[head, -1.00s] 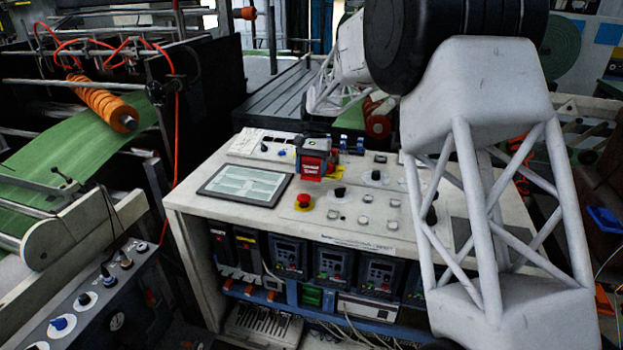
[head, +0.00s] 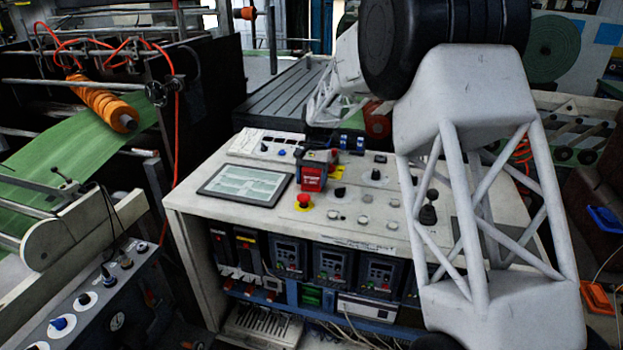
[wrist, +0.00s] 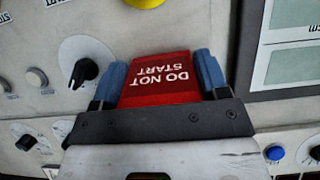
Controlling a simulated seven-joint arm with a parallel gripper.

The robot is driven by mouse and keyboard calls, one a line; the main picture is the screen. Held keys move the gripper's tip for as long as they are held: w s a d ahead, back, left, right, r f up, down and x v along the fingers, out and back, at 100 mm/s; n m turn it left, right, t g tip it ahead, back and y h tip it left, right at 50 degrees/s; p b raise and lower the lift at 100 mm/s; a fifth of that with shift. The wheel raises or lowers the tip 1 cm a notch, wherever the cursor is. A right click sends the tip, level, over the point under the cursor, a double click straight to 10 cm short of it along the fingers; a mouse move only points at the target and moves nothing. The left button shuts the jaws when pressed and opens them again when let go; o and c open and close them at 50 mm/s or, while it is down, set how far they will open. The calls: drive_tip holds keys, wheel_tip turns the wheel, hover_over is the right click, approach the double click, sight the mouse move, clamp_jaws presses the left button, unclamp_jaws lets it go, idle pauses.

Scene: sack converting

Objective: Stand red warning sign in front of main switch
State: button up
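The red warning sign (head: 312,181) is above the sloped console top, right of the tablet-like screen. In the wrist view the sign (wrist: 160,80) shows white DO NOT START lettering, upside down. My gripper (wrist: 161,85) has its blue pads against both side edges of the sign. In the head view the gripper (head: 315,158) is just behind the sign. A black rotary knob (wrist: 83,72) on a white dial is beside the sign; in the head view the knob (head: 339,191) lies to its right. I cannot tell which control is the main switch, or whether the sign's foot touches the panel.
A red mushroom button (head: 304,200) is close in front of the sign. The screen (head: 244,184) is to the left. Several round buttons and knobs cover the console (head: 270,218) to the right. Green web and an orange roller (head: 103,103) are at the far left.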

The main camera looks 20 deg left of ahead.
drive_tip(key=o, duration=0.4)
drive_tip(key=v, duration=1.2)
drive_tip(key=shift+r, duration=0.2)
idle(0.6)
drive_tip(key=shift+d, duration=0.1)
